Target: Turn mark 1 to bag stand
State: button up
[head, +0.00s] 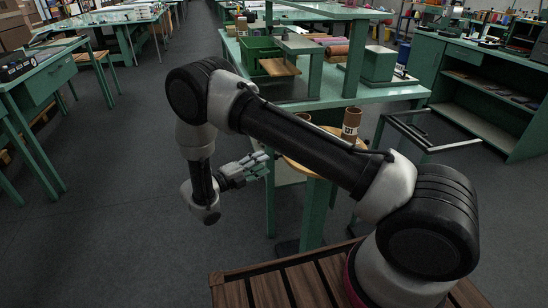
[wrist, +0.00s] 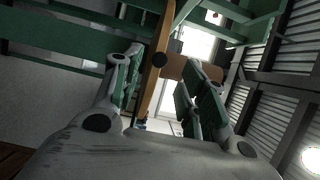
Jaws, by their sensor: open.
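A brown cylinder with a white label (head: 351,122) stands upright on a round wooden top (head: 318,158). The label's dark characters are too small to read surely. My gripper (head: 262,160) is open and empty, left of the wooden top and apart from the labelled cylinder. In the wrist view my open gripper (wrist: 160,88) has a wooden edge (wrist: 152,85) and a brown cylinder shape (wrist: 178,68) beyond and between its fingers. I cannot tell which cylinder that is. A dark metal frame (head: 425,148), possibly the bag stand, is at the right.
A green workbench (head: 392,94) behind holds a green crate (head: 262,52) and stacked rolls (head: 330,45). Green posts stand beneath the wooden top. Green shelving (head: 480,85) is at the right. Open grey floor (head: 120,190) lies to the left.

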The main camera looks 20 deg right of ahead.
jog(key=x, duration=0.7)
jog(key=shift+d, duration=0.1)
grip_shut()
